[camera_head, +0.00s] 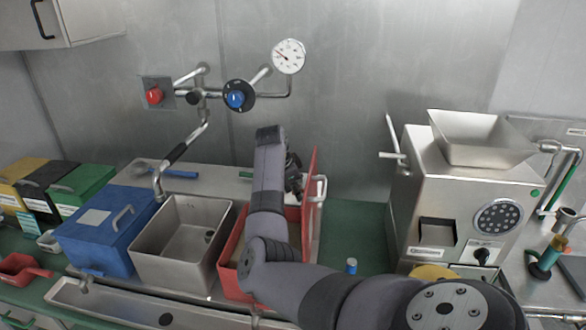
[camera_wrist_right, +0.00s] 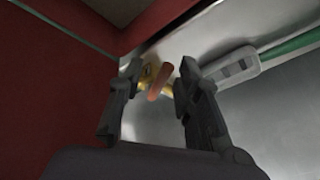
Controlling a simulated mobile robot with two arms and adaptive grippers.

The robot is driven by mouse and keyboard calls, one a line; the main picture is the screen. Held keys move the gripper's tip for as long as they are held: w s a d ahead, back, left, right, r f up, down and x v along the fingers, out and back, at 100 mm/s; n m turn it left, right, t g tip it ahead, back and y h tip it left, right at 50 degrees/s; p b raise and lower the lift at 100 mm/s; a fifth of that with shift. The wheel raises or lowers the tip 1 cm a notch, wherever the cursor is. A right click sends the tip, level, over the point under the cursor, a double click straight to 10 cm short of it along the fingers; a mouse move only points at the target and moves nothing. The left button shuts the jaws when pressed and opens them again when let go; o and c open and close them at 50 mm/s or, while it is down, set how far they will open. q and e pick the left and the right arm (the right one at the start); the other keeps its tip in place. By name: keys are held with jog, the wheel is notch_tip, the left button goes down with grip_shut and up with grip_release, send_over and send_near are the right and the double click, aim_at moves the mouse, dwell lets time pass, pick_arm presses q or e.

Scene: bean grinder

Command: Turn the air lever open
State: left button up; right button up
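My right arm reaches in from the lower right of the head view. Its gripper (camera_head: 294,174) is near the raised red lid, mostly hidden by the arm. In the right wrist view the right gripper (camera_wrist_right: 160,70) is open, with its two dark fingers apart. A small orange lever (camera_wrist_right: 160,82) with a yellow fitting (camera_wrist_right: 150,70) shows in the gap between the fingertips. It looks like the air lever. I cannot tell whether either finger touches it. The lever is hidden in the head view. My left gripper is not in view.
The red bin's lid (camera_head: 311,195) stands upright beside the right gripper. A red wall (camera_wrist_right: 60,90) fills the wrist view's left side. A grey fitting with a green hose (camera_wrist_right: 290,45) lies at right. The steel grinder (camera_head: 450,195) stands farther right.

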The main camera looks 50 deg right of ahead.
jog(key=shift+a+r, duration=0.15)
jog(key=shift+r, duration=0.05)
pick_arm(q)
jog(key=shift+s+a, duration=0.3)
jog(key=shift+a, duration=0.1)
pick_arm(e)
jog(key=v, duration=1.1)
jog(key=shift+r, duration=0.3)
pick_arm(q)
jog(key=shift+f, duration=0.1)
pick_arm(e)
jog(key=shift+w+a, duration=0.1)
